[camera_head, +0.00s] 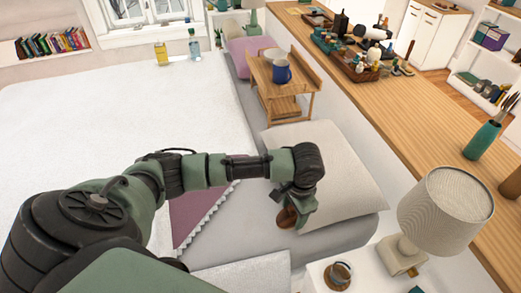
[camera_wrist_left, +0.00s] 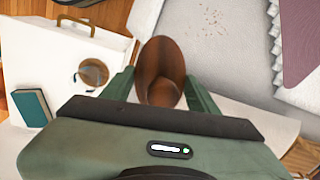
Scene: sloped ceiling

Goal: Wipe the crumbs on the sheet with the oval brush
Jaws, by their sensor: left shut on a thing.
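My left gripper (camera_head: 296,206) is shut on the brown oval brush (camera_head: 286,218), above the grey sheet (camera_head: 245,215) beside the pillow. In the left wrist view the brush (camera_wrist_left: 161,62) sits between the two green fingers of the gripper (camera_wrist_left: 160,92). Small brown crumbs (camera_wrist_left: 212,20) lie scattered on the pale sheet (camera_wrist_left: 240,48), ahead of the brush and to its right in that view. I cannot make out the crumbs in the head view. My right gripper is not in view.
A pale pillow (camera_head: 345,170) lies right beside the gripper. A lamp (camera_head: 445,210) and a cup (camera_head: 340,273) stand on the white bedside table (camera_head: 312,280). A wooden tray table (camera_head: 262,82) with a blue mug (camera_head: 281,71) stands farther back. A long wooden counter (camera_head: 440,100) runs along the right.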

